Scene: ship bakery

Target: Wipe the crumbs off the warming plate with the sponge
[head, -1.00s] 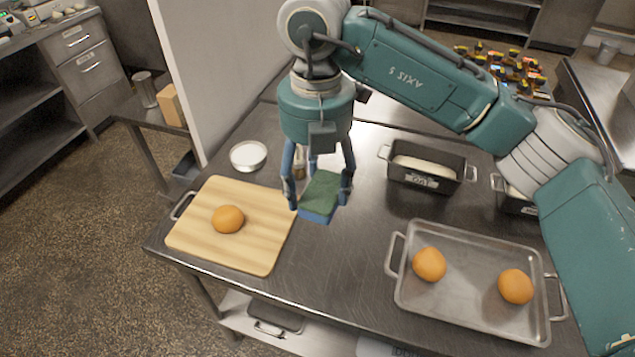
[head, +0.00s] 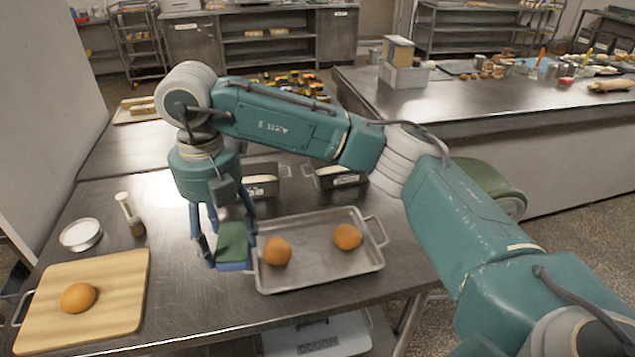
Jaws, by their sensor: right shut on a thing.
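My right gripper (head: 222,232) is shut on the sponge (head: 233,243), which has a green top and a blue body. It holds the sponge over the steel table, at the left end of the metal tray in the picture; I cannot tell the exact height. No crumbs can be made out, and I cannot pick out a warming plate for sure. My left gripper is not in view.
The metal tray (head: 322,280) holds two orange-brown buns. A wooden board (head: 113,317) with one bun lies at the left. A white-topped round tin (head: 81,235), a shaker (head: 130,214) and two loaf tins (head: 262,180) stand behind. Bare table lies between board and tray.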

